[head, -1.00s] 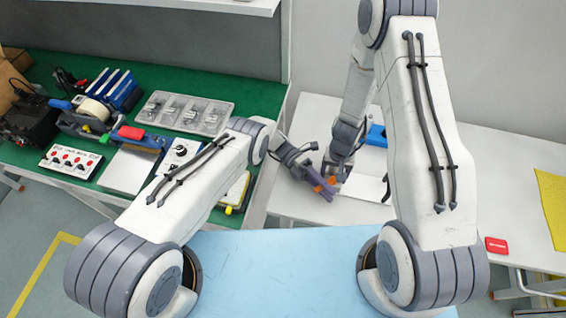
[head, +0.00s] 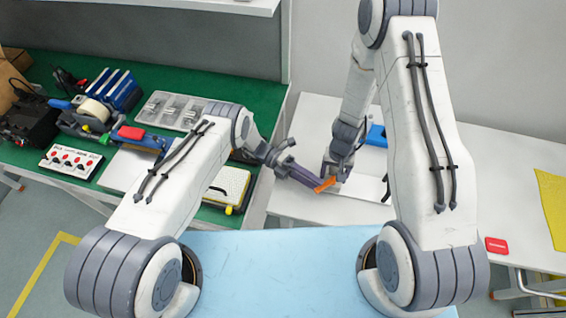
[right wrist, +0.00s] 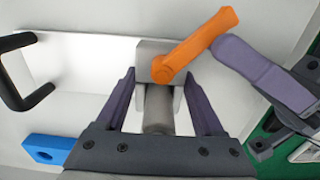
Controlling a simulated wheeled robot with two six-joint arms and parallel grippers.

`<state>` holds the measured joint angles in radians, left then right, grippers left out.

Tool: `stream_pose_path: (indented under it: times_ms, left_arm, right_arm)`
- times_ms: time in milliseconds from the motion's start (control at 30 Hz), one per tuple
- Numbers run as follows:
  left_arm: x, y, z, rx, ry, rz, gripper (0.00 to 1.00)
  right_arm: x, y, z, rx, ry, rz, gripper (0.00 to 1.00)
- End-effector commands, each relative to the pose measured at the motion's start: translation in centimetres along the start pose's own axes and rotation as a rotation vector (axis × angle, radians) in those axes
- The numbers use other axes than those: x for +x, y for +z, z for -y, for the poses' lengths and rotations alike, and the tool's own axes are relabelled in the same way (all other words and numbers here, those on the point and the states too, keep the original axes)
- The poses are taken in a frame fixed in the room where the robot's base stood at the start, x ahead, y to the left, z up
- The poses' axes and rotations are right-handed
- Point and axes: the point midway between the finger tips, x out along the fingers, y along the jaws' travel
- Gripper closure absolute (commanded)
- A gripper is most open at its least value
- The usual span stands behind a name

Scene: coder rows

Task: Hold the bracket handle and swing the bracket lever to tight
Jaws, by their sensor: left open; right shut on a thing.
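The bracket is a grey block (right wrist: 155,50) with a grey round handle (right wrist: 158,108) and an orange lever (right wrist: 168,68). In the head view the lever (head: 326,184) shows as a small orange bar. My right gripper (right wrist: 159,82) is shut on the grey handle, one purple finger on each side. My left gripper (head: 314,189) is open at the lever's free end. In the right wrist view one purple finger (right wrist: 255,68) lies close beside the lever's tip; I cannot tell whether they touch. The tight mark is not visible.
The bracket stands on a white plate (right wrist: 80,62) with a black handle (right wrist: 28,98). A blue block (head: 377,135) lies behind, on the white table (head: 510,160). The green bench (head: 215,215) at left holds trays and tools. A red box (head: 496,245) sits at right.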

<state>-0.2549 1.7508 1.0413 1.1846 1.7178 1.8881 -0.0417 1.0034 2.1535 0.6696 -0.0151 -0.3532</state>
Motion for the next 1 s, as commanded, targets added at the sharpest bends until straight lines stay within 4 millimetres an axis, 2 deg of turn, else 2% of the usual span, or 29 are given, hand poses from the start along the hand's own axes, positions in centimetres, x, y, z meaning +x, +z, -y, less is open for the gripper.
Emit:
stream_pose_path:
  times_ms: [133,533,1000]
  left_arm:
    - [-2.9,0.0,-0.1,0.0,0.002,0.004,0.54]
    - [-1.7,1.2,6.1,0.316,0.183,-0.184,0.54]
    - [-0.4,-0.2,13.4,0.723,0.341,-0.457,0.54]
  right_arm:
    - [0.0,0.0,0.0,0.001,0.001,-0.001,1.0]
    - [0.0,0.0,0.0,0.001,0.0,-0.001,1.0]
    - [0.0,0.0,0.0,0.001,0.0,0.0,1.0]
